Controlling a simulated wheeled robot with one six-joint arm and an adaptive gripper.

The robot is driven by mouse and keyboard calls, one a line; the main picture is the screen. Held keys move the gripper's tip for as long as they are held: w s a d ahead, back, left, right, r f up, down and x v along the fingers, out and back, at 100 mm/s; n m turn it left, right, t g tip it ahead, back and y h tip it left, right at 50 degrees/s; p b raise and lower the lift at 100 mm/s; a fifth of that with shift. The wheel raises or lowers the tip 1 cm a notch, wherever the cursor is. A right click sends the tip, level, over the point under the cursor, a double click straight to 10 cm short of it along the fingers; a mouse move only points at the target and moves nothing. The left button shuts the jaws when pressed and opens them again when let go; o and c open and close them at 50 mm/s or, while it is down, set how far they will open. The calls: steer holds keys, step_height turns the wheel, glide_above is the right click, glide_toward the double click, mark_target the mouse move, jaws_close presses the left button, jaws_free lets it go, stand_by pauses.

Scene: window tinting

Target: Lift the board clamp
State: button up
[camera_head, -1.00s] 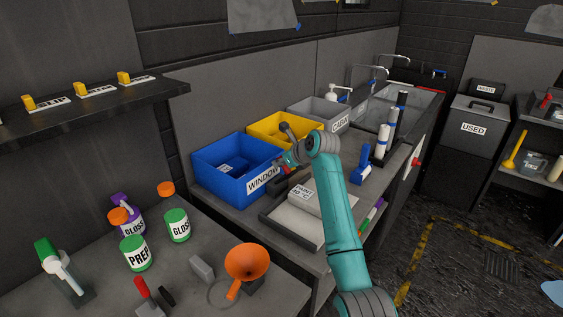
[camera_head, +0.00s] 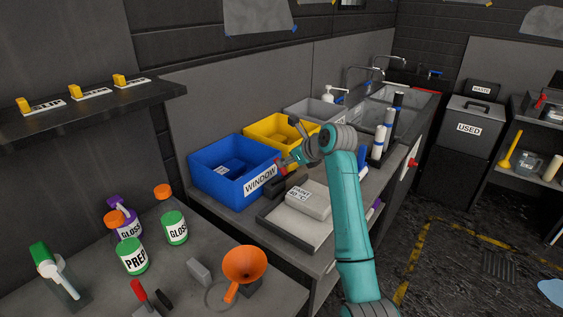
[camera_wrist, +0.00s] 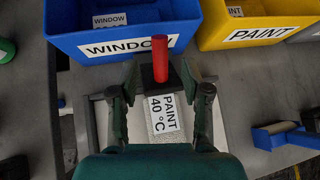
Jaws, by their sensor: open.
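A red upright handle on a dark block (camera_wrist: 160,58), which looks like the board clamp, stands in front of the blue WINDOW bin in the wrist view. In the head view it shows only as a small red and dark shape (camera_head: 281,164), partly hidden by my arm. My gripper (camera_wrist: 160,75) is open, with one dark green finger on each side of the clamp. The clamp lies between the fingertips, and I see a gap on both sides. My gripper (camera_head: 292,161) also shows small in the head view, just right of the blue bin.
The blue WINDOW bin (camera_head: 214,188) is just beyond the clamp, with the yellow bin (camera_head: 262,128) to its right. A pale block labelled PAINT 40 °C (camera_wrist: 165,112) lies below my fingers on a tray (camera_head: 268,212).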

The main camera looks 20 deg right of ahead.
steer(key=shift+v, duration=2.4)
